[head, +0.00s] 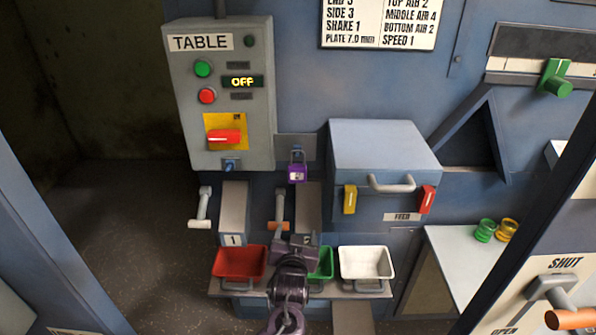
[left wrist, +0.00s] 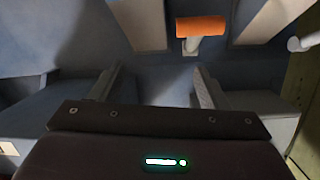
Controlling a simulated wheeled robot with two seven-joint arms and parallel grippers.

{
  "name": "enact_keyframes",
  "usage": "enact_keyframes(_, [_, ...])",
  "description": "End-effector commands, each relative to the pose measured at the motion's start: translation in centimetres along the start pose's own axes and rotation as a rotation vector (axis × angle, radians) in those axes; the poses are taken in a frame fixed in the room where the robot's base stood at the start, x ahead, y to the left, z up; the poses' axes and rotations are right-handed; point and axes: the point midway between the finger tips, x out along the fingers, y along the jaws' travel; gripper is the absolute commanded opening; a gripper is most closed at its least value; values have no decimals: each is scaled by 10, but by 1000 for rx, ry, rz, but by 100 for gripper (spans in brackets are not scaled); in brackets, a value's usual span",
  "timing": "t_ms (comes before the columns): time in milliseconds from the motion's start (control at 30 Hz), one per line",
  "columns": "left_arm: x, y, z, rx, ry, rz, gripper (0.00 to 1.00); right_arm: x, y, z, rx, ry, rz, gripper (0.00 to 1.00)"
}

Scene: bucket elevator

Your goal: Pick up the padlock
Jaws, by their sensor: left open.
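The purple padlock (head: 297,173) hangs by its shackle from a small bracket on the machine wall, right of the grey TABLE control box. My left gripper (head: 296,238) is below the padlock in the head view, apart from it, over the row of small trays. In the left wrist view its two fingers (left wrist: 155,88) stand wide apart with nothing between them. The padlock does not show in the left wrist view. My right gripper is not in view.
An orange-handled lever (head: 278,224) is close to my left gripper; it also shows in the left wrist view (left wrist: 201,27). Red (head: 240,262), green (head: 322,264) and white (head: 366,263) trays sit below. The blue feed box (head: 384,150) juts out right of the padlock.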

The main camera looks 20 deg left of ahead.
Motion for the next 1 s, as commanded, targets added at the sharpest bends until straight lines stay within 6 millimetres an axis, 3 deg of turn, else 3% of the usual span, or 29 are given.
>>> enact_keyframes(33, [-5, -3, -42, -45, 65, -16, 69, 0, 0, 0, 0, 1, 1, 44])
enact_keyframes(100, [-14, -9, -84, -98, 130, -35, 69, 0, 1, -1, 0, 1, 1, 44])
enact_keyframes(233, [-27, -17, -127, -160, 195, -54, 69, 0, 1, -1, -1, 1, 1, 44])
enact_keyframes(367, [-22, -20, -140, -174, 211, -60, 69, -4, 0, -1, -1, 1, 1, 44])
enact_keyframes(700, [16, -25, -151, -170, 209, -61, 69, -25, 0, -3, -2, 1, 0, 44])
enact_keyframes(1000, [45, -26, -151, -173, 207, -58, 69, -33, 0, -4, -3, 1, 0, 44])
